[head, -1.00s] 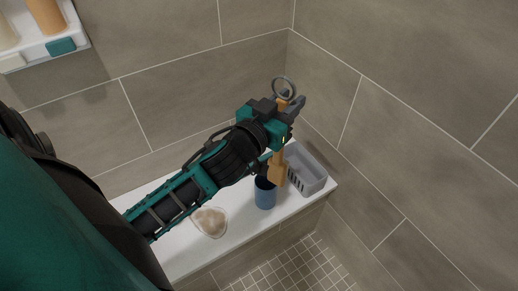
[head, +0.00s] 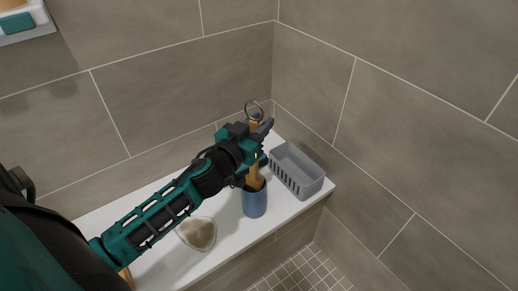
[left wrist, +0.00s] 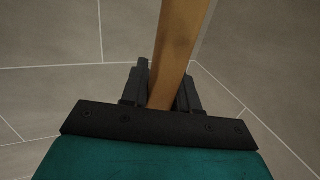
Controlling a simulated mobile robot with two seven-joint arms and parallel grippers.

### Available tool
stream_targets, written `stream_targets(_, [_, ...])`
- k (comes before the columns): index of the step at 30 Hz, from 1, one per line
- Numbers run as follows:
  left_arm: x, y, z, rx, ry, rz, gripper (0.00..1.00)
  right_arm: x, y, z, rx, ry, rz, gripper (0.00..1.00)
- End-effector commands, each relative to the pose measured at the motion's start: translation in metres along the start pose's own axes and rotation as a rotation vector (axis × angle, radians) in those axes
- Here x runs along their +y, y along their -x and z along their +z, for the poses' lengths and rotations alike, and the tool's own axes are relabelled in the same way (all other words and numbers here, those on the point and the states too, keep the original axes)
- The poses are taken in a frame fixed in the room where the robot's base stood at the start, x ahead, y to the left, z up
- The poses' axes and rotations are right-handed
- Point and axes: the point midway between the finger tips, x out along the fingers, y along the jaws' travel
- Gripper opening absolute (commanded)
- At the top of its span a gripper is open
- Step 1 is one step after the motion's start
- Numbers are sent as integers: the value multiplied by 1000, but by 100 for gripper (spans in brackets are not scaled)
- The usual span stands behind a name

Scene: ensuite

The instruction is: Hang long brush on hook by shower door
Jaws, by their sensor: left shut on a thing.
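The long brush (head: 256,167) has a wooden handle with a metal ring at its top. My left gripper (head: 262,127) is shut on the handle just below the ring. The handle runs down to the blue cup (head: 255,204) on the white bench, and its lower end appears to be inside or just over the cup. In the left wrist view the wooden handle (left wrist: 182,45) passes between the fingers of my left gripper (left wrist: 160,90). The brush head is hidden. The hook and the shower door are not in view. My right gripper is not in view.
A grey slotted basket (head: 297,170) stands right of the cup, close to it. A shell-shaped dish (head: 198,233) lies left of the cup on the white bench (head: 287,207). Tiled walls meet in a corner behind. A shelf (head: 30,30) is at the upper left.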

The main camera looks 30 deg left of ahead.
Motion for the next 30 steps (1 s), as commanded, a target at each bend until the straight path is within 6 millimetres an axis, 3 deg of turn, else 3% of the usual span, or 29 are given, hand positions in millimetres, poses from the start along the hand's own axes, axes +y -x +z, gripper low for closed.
stream_targets(12, [0, -1, 50, 5, 0, 0, 0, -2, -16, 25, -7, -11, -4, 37])
stream_targets(20, [0, -1, 50, 6, -2, 1, 0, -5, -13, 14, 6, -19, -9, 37])
stream_targets(21, [0, -1, 51, 5, -2, 1, 30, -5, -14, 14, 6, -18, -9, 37])
stream_targets(30, [0, -1, 50, 5, -2, 1, 55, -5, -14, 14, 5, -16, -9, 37])
